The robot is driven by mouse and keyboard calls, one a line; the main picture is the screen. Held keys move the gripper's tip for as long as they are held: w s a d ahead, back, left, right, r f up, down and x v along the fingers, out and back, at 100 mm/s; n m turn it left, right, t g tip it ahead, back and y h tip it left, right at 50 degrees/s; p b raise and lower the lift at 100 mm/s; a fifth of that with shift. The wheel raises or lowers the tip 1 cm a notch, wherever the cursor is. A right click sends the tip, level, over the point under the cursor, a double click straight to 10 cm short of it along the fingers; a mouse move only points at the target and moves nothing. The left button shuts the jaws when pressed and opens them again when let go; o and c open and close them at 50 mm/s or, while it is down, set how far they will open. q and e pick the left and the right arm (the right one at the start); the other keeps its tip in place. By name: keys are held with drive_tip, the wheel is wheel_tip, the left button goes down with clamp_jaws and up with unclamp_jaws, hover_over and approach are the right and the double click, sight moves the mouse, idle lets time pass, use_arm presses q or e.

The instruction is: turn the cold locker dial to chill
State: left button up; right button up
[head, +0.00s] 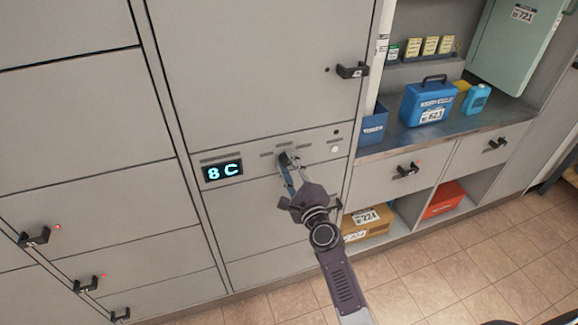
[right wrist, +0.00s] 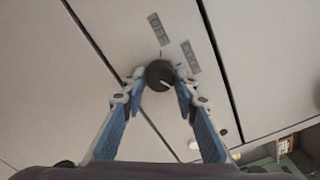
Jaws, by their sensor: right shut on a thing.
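The dark round dial (right wrist: 160,75) sits on the grey locker panel between the fingertips of my right gripper (right wrist: 160,82). Both fingers are closed around it. A pale pointer line shows on its face; I cannot tell for sure which label it points to. In the head view my right gripper (head: 289,165) reaches up to the panel and mostly hides the dial. The cold locker display (head: 222,171), left of the dial, reads 8 C. Small label plates (right wrist: 157,29) stand beside the dial, too blurred to read surely. My left gripper is not in view.
A locker door handle (head: 352,71) sticks out above the dial. A white button (head: 334,149) is to its right. Shelves at the right hold a blue case (head: 428,103) and a cardboard box (head: 367,222). More handles (head: 35,238) stick out at lower left.

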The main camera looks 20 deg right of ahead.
drive_tip(key=o, duration=1.2)
drive_tip(key=shift+s, duration=0.15)
drive_tip(key=s, duration=1.1)
drive_tip(key=shift+s+d, duration=0.2)
drive_tip(key=shift+s, duration=0.2)
